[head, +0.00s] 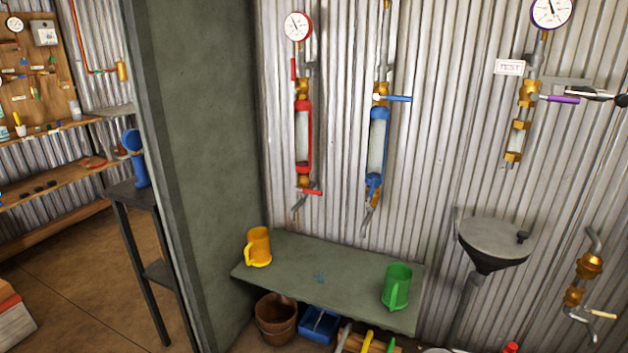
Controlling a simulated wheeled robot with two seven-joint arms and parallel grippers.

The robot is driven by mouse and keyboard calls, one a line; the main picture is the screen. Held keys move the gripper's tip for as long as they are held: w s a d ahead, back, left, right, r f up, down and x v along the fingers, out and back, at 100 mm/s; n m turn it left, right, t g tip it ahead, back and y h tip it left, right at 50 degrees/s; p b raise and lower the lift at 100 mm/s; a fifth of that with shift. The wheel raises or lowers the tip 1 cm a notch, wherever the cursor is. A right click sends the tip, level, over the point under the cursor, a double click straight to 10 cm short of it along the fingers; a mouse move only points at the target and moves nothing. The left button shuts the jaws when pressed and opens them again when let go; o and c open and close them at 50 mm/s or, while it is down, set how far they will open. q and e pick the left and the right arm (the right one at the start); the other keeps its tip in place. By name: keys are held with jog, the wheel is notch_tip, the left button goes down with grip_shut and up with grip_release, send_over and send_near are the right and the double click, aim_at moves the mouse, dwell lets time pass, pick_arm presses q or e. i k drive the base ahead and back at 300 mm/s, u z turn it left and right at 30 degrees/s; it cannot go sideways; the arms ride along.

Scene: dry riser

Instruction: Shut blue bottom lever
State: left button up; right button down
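The blue column (377,140) hangs upright on the corrugated wall, with brass fittings at its top and bottom. Its top blue lever (399,98) sticks out sideways to the right. At its bottom fitting a small blue part (373,188), apparently the bottom lever, lies close to the pipe line; it is too small to tell its exact position. A bent grey outlet (368,218) hangs below. Neither of my grippers can be made out in view, and nothing touches the blue column.
A red column (303,135) with a gauge (298,26) stands left; its bottom red lever (312,192) points sideways. A green bench (325,277) below holds a yellow mug (258,247) and green mug (396,287). A purple lever (563,99) and dark funnel (494,244) are right.

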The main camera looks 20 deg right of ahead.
aim_at(373, 187)
jog(key=u, duration=0.05)
jog(key=i, duration=0.9)
jog(key=z, duration=0.35)
